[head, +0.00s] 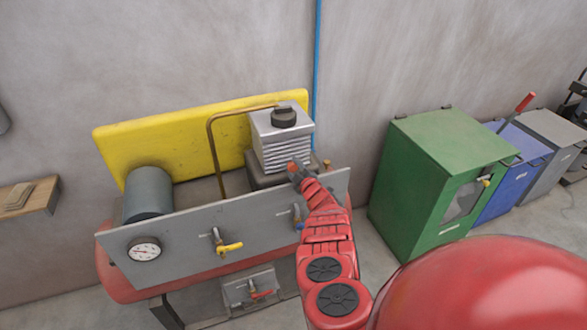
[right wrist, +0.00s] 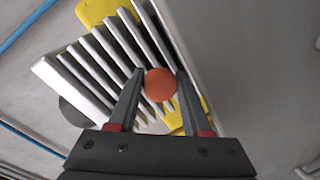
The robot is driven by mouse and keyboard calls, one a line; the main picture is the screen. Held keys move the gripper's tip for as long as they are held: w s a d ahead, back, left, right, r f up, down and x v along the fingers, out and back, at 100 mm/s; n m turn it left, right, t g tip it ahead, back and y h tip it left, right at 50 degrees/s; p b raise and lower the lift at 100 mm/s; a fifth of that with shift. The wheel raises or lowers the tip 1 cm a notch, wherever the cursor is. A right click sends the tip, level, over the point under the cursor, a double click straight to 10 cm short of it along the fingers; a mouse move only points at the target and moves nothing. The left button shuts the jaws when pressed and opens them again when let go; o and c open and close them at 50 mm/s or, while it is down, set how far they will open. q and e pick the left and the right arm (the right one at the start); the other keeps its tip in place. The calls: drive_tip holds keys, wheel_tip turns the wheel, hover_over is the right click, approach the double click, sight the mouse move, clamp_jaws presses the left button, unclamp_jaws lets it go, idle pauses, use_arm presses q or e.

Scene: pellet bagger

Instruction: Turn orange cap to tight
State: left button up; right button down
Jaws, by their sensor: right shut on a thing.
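The orange cap (right wrist: 160,82) is round and shows in the right wrist view between the fingertips, in front of the silver finned block. My right gripper (right wrist: 158,88) is shut on the orange cap, one finger at each side of it. In the head view my right gripper (head: 296,168) reaches the lower front of the finned block (head: 283,140), and its fingers cover most of the cap. I cannot tell from these frames how tight the cap sits. My left gripper is not in view.
A grey panel (head: 185,253) with a round gauge (head: 144,250) and a yellow-handled valve (head: 229,248) stands in front of the block. A yellow board (head: 170,139) stands behind. A grey cylinder (head: 148,193) is at left. A green cabinet (head: 410,190) stands at right.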

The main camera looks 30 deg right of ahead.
drive_tip(key=m+b, duration=0.2)
drive_tip(key=m, duration=0.1)
drive_tip(key=shift+s+f+y, duration=0.1)
drive_tip(key=shift+f+y, duration=0.25)
drive_tip(key=shift+y, duration=0.05)
drive_tip(key=shift+r+m+b, duration=0.15)
drive_tip(key=shift+m+b, duration=0.35)
drive_tip(key=shift+m, duration=0.3)
drive_tip(key=shift+a, duration=0.1)
drive_tip(key=shift+c, duration=1.8)
unclamp_jaws()
drive_tip(key=shift+r, duration=0.1)
